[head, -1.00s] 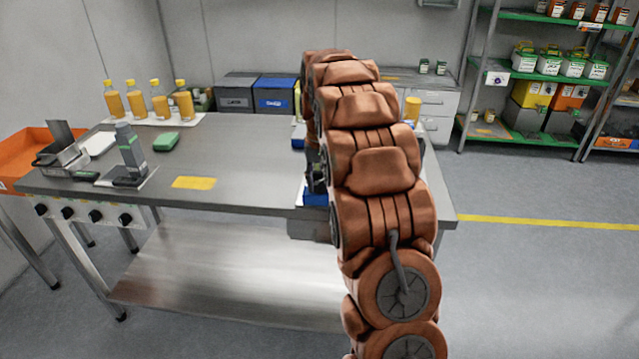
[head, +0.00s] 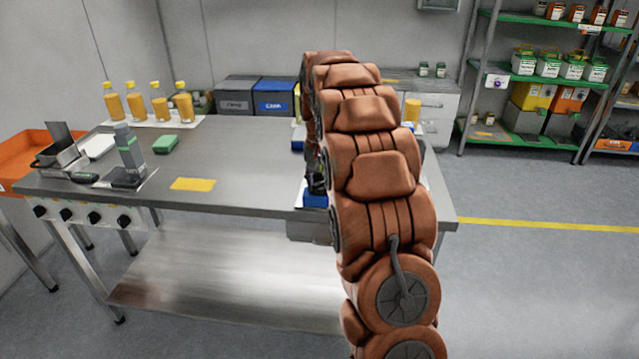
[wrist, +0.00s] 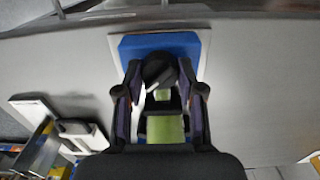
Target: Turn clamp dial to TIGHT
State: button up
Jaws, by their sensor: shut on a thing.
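The clamp dial (wrist: 158,72) is a round black knob with a pale pointer mark, seen in the wrist view. It sits in front of a blue block (wrist: 160,43) on a pale plate. My gripper (wrist: 160,88) has one finger on each side of the dial and is shut on it. A pale green part (wrist: 164,128) shows between the fingers. I cannot read any TIGHT marking. In the head view my arm hides the dial and most of the gripper; a blue part (head: 315,198) shows beside the arm.
Shelves (head: 545,80) stand at the right. The floor at right is clear.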

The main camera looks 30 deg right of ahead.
aim_at(320, 185)
jog(key=o, duration=1.1)
jog(key=shift+o, duration=0.2)
jog(key=shift+r, duration=0.15)
notch_tip(320, 185, up, 12)
jog(key=shift+f, duration=0.25)
dwell(0.7)
jog(key=shift+r, duration=0.1)
dwell(0.5)
